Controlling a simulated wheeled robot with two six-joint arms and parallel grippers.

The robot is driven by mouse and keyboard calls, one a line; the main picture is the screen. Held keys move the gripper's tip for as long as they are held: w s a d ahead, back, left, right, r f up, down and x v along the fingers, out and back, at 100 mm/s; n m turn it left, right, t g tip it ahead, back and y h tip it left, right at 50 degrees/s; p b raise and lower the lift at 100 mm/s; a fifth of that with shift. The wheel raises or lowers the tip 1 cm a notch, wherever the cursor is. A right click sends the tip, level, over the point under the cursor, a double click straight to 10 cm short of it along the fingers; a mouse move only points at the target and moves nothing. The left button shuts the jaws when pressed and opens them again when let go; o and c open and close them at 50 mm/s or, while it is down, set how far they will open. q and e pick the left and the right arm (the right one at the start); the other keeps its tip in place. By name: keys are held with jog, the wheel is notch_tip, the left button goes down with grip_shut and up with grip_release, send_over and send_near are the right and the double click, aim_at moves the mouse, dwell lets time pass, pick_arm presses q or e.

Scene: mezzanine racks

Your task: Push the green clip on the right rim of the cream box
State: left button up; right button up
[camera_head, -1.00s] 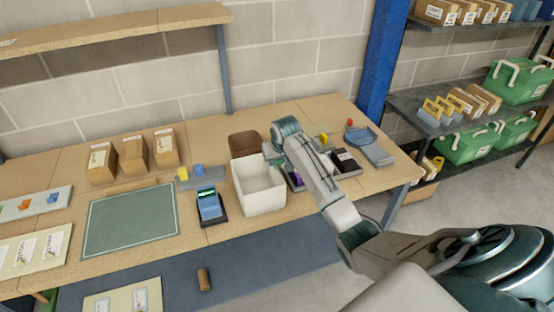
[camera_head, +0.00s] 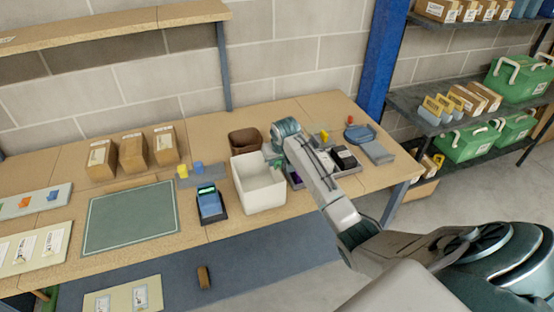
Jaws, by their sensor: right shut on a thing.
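The cream box (camera_head: 262,195) stands open on the bench, near its front edge. My right gripper (camera_head: 273,155) is at the box's right rim near the back corner, with my right arm reaching in from the lower right. It is shut on a small green thing at the rim, likely the green clip (camera_head: 276,164); the gripper and arm hide most of it. My left gripper is not in view.
A blue device (camera_head: 211,205) sits left of the box and a brown bin (camera_head: 245,142) behind it. A tray with dark items (camera_head: 344,158) lies right, partly behind my arm. A green mat (camera_head: 131,218) covers free bench at left.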

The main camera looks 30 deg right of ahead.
jog(key=shift+f, duration=0.45)
jog(key=o, duration=1.3)
jog(key=shift+o, duration=0.2)
jog(key=shift+r, duration=0.1)
jog(key=shift+r, duration=3.45)
